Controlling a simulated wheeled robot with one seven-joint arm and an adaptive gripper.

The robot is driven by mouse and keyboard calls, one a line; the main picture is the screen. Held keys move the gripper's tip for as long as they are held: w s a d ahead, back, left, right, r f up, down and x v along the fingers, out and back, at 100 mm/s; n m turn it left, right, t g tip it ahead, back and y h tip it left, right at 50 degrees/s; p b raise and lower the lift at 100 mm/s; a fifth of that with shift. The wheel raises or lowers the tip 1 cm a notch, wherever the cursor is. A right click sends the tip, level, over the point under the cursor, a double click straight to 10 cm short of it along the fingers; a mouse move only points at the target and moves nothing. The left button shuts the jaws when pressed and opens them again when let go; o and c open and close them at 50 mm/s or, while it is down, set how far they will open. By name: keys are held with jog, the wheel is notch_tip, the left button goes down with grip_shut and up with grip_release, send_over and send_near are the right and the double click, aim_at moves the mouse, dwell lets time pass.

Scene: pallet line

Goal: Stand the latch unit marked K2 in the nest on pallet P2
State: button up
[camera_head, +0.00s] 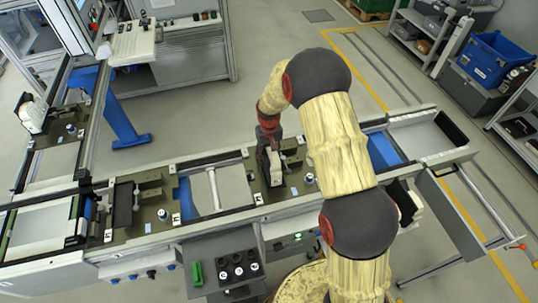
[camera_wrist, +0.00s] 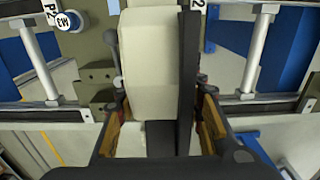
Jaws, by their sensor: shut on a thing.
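My gripper (camera_head: 268,138) points down over the middle pallet (camera_head: 283,192) on the line. It is shut on a cream and black latch unit (camera_head: 266,166), held roughly upright. In the wrist view the unit (camera_wrist: 150,50) fills the space between the fingers (camera_wrist: 163,98), cream on the left and a black plate on the right. The olive pallet (camera_wrist: 100,45) lies beneath, with a tag (camera_wrist: 40,6) that appears to read P2. A partly hidden tag by the unit ends in 2. The unit's own mark is not readable. The unit hides the nest; I cannot tell whether it is seated.
A round knob marked M3 (camera_wrist: 67,21) and olive blocks (camera_wrist: 97,72) stand left of the unit in the wrist view. Another pallet (camera_head: 150,213) lies left along the line. A white and black unit (camera_head: 35,115) stands at the far left.

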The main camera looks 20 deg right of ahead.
jog(key=shift+r, duration=0.1)
jog(key=o, duration=1.4)
